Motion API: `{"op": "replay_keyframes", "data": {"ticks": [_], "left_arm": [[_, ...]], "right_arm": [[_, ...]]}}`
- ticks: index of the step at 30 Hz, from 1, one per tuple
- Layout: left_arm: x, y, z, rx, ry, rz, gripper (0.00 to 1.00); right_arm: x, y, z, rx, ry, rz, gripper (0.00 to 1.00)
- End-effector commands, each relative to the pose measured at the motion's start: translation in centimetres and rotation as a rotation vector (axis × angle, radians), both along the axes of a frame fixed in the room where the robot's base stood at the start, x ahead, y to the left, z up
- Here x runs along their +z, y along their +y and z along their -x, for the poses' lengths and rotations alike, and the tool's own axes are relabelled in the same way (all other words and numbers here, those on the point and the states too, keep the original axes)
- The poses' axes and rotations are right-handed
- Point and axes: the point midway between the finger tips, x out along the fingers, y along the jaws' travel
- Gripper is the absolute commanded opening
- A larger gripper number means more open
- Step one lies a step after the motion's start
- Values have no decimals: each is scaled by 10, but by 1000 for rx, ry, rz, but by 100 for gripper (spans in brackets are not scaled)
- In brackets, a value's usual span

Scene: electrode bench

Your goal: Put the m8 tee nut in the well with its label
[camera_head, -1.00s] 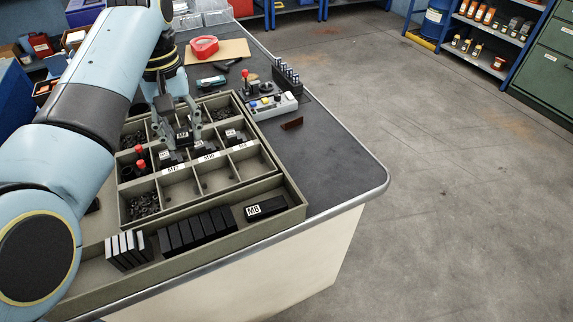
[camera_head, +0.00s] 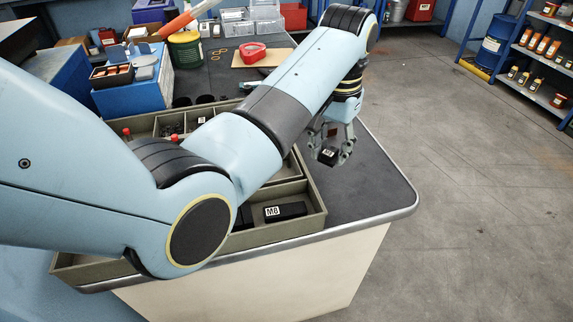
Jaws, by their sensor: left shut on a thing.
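My left gripper (camera_head: 329,157) is shut on a small dark block (camera_head: 328,155) with a white label too small to read surely. It holds the block above the dark bench top, to the right of the sorting tray (camera_head: 318,217). My left arm crosses the picture and hides most of the tray's wells. A black block labelled M8 (camera_head: 284,211) lies in the tray's front compartment. My right gripper is not in view.
A red dish (camera_head: 252,52) sits on a tan board at the back. A blue crate (camera_head: 135,95) stands back left, near a green can (camera_head: 187,50). The bench's right corner (camera_head: 385,195) is bare, with open floor beyond.

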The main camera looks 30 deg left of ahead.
Motion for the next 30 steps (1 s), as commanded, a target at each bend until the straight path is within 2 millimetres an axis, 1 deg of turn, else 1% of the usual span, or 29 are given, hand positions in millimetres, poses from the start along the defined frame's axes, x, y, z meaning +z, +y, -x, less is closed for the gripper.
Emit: {"op": "replay_keyframes", "data": {"ticks": [1,2,5,7,8,11,15,18,21,24,26,30], "left_arm": [[10,-1,5,-76,0,0,0],[12,-1,8,-121,0,0,0],[11,0,14,-232,0,0,0],[7,6,16,-271,2,-2,0],[4,10,16,-279,2,-2,0],[-10,32,16,-282,4,-5,0],[-31,68,15,-281,4,-4,0],[-45,90,15,-280,3,-4,0],[-55,105,14,-281,2,-2,0],[-60,113,14,-281,0,0,0],[-63,115,14,-281,1,1,0],[-84,115,15,-280,3,2,0]], "right_arm": [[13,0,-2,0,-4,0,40],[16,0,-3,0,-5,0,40],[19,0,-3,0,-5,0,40],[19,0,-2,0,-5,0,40],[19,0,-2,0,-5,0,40],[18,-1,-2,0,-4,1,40],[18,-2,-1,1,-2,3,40],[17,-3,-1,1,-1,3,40],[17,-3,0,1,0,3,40],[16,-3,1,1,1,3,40],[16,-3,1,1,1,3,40],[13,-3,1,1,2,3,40]]}}
